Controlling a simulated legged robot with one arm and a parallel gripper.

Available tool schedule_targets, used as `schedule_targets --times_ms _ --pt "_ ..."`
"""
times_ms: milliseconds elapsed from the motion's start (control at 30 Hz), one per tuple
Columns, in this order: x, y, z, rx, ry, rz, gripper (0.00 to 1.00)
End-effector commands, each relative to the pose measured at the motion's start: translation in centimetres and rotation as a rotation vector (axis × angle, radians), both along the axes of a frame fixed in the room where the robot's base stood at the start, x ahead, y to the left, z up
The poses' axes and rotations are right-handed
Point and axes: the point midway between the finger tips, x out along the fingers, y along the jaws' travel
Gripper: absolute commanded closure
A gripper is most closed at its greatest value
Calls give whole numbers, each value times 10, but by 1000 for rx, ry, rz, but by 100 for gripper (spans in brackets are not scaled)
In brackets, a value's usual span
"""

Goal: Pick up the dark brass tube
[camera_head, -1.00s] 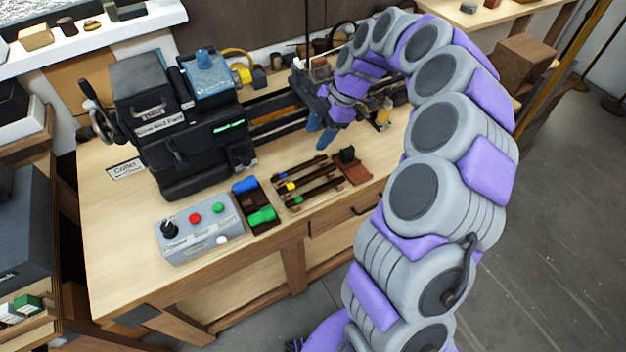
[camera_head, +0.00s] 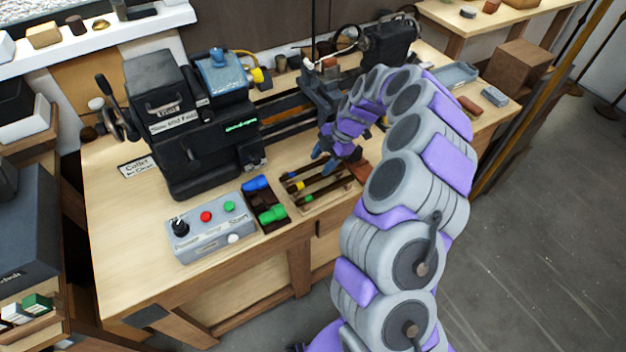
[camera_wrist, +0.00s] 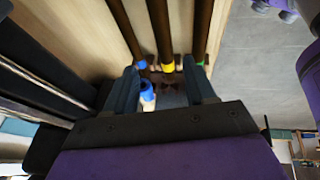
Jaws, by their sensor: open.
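Several dark brown tubes lie side by side on the bench's front part, with coloured bands at one end; I cannot tell which is the dark brass tube. In the wrist view they are a blue-banded tube (camera_wrist: 124,28), a yellow-banded tube (camera_wrist: 160,25) and a green-banded tube (camera_wrist: 203,25). My gripper (camera_wrist: 160,70) is open, its two dark fingers spread on either side of the blue and yellow bands. Nothing is clearly gripped. A short blue-and-white piece (camera_wrist: 147,92) shows near the left finger.
A dark tray of blue and green pieces (camera_head: 254,222) and a grey button box (camera_head: 212,232) sit left of the tubes. A black machine (camera_head: 180,130) stands behind. A brown block (camera_head: 360,171) lies at the tubes' right end.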

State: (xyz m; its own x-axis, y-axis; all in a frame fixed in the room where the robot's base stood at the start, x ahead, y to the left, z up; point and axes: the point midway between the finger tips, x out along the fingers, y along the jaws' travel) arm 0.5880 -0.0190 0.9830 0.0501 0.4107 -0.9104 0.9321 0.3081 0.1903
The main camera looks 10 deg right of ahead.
Motion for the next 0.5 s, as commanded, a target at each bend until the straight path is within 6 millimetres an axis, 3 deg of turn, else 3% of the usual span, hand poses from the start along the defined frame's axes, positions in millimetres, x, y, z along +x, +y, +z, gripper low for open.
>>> schedule_targets --times_ms 67,267,500 --pt "0 0 -12 3 2 -1 45" --pt "1 -3 -22 10 0 -4 45" --pt "2 14 -53 3 0 -2 45"
